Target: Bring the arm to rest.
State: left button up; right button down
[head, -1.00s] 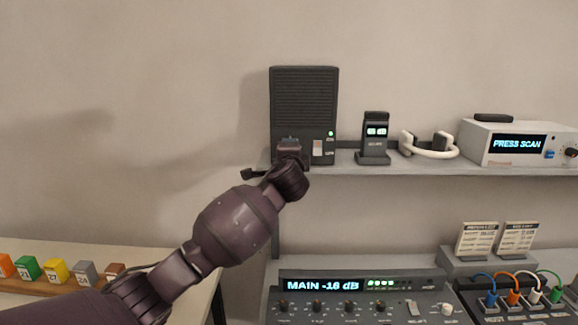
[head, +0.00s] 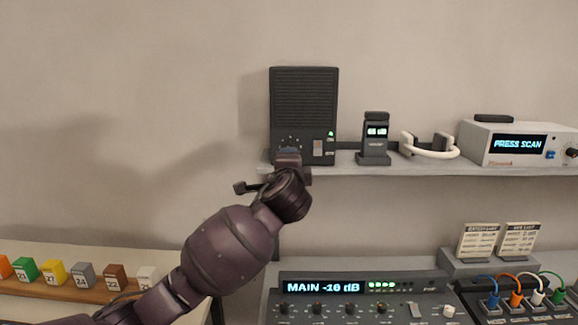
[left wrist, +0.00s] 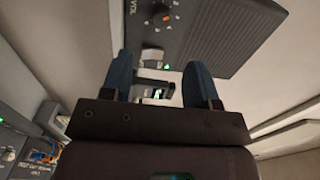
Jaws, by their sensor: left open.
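My left arm comes in from the lower left in the head view, and its gripper (head: 287,156) is in front of the lower part of a dark speaker box (head: 304,100) on the shelf. In the left wrist view my left gripper (left wrist: 162,75) has its two blue fingers apart with nothing between them. I cannot tell whether the fingers touch the box. My right gripper is not in view.
The shelf (head: 420,168) also holds a small dark device (head: 375,138), a white headset (head: 430,146) and a scanner (head: 520,143). Below are a mixer (head: 360,290) and coloured cables (head: 515,297). Several coloured blocks (head: 54,272) sit at lower left. The wall area at left is clear.

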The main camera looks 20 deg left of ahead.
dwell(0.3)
pick_arm(q)
jog(key=d+n+t+h, duration=0.1)
jog(key=d+t+h, duration=0.1)
jog(key=d+h, duration=0.35)
jog(key=s+a+f+n+g+h, duration=0.1)
jog(key=s+f+n+h, duration=0.1)
jog(key=s+f, duration=0.35)
jog(key=s+a+f+n+g+h, duration=0.1)
jog(key=s+a+f+n, duration=0.15)
jog(key=f, duration=0.65)
jog(key=s+a+f+n+g+y, duration=0.2)
jog(key=s+a+f+n+g, duration=0.1)
jog(key=s+f, duration=1.2)
jog(key=s+a+f+n+g+y+b, duration=0.1)
jog(key=s+a+f+n, duration=0.4)
jog(key=s+f, duration=1)
jog(key=shift+a+f+g+y, duration=0.35)
jog(key=shift+a+f+g, duration=0.4)
jog(key=shift+g, duration=0.15)
